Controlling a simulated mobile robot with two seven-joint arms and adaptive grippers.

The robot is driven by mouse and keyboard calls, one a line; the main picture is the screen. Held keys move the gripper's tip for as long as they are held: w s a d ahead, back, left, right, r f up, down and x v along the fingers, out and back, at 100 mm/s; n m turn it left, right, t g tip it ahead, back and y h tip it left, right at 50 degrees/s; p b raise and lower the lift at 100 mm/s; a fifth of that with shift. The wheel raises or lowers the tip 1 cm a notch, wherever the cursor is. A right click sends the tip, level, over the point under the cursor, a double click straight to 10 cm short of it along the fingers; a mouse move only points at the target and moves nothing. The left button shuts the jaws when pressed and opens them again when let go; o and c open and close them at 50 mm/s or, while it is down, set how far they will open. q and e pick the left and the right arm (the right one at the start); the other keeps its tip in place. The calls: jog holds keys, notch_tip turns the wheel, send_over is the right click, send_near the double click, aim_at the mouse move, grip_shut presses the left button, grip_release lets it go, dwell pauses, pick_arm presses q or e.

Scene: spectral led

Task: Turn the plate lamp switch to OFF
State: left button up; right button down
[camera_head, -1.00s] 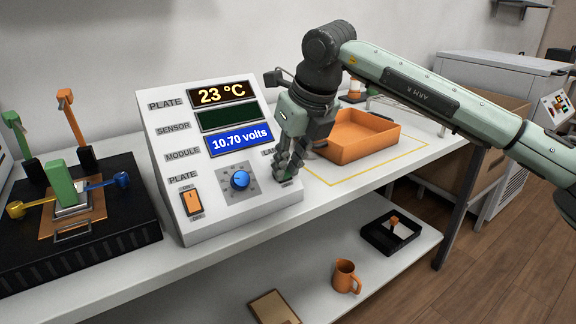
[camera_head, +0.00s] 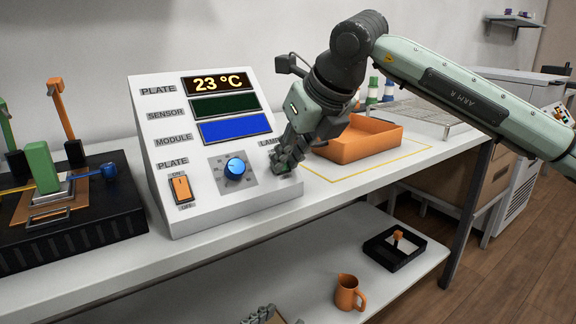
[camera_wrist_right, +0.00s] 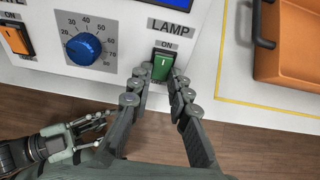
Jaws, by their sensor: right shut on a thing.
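The control box (camera_head: 225,205) stands on the bench. Its orange PLATE rocker switch (camera_head: 181,188), with ON above and OFF below, also shows at the left in the wrist view (camera_wrist_right: 16,39); I cannot tell which side is pressed. The green LAMP switch (camera_wrist_right: 162,66) has ON above it; its lower label is hidden. My right gripper (camera_head: 288,160) is at this switch, its fingertips (camera_wrist_right: 159,82) on either side of it, shut on it. My left gripper (camera_head: 262,315) shows only partly at the bottom edge; it also appears in the wrist view (camera_wrist_right: 97,126).
A blue dial (camera_head: 235,168) sits between the two switches. An orange tray (camera_head: 362,142) stands right of the box. A black fixture with levers (camera_head: 75,230) is at the left. An orange mug (camera_head: 347,294) and a black tray (camera_head: 393,263) are on the lower shelf.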

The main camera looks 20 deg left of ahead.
jog(key=shift+f+y+b, duration=0.15)
jog(key=shift+y+b, duration=0.15)
jog(key=shift+b, duration=0.45)
jog(key=shift+d+t+b, duration=0.1)
jog(key=shift+t+b, duration=0.2)
jog(key=shift+b, duration=0.4)
pick_arm(q)
jog(key=d+r+t+h, duration=0.2)
jog(key=d+r+t, duration=0.1)
jog(key=r, duration=0.4)
jog(key=s+d+r+t+h, duration=0.1)
jog(key=d+r+t+h, duration=0.2)
jog(key=r, duration=0.5)
jog(key=shift+s+t, duration=0.3)
jog(key=shift+t, duration=0.6)
pick_arm(e)
jog(key=c, duration=1.4)
grip_release()
jog(key=v, duration=1.2)
jog(key=shift+s+d, duration=0.1)
jog(key=shift+d, duration=0.05)
